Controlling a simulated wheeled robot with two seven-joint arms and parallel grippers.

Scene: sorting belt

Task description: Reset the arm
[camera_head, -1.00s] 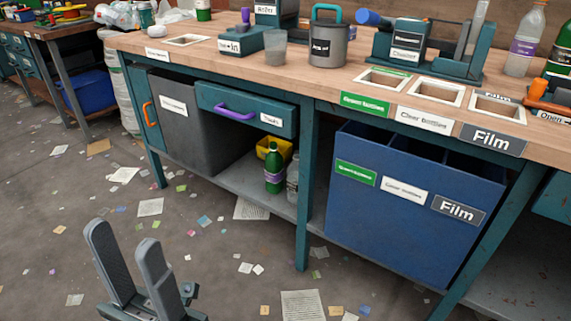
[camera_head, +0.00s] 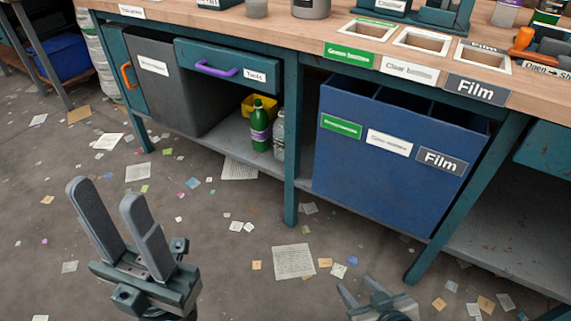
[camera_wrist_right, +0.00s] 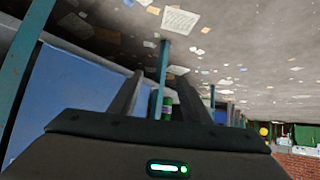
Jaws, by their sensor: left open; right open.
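My left gripper (camera_head: 105,193) is at the lower left of the head view, its two grey fingers pointing up and apart. It is open and empty, in front of the bench over the littered floor. My right gripper (camera_head: 356,287) shows at the bottom of the head view, right of centre, with its fingers apart and only part of its body in frame. In the right wrist view, its fingers (camera_wrist_right: 160,78) are spread with nothing held. That view appears upside down, with a green bottle (camera_wrist_right: 167,106) seen beyond the fingers.
A wooden bench (camera_head: 290,42) with teal legs spans the back. Under it stand a blue bin (camera_head: 375,175) with three labels, a grey bin (camera_head: 180,95), and a green bottle (camera_head: 260,128) on the low shelf. The floor in front is open, scattered with paper scraps.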

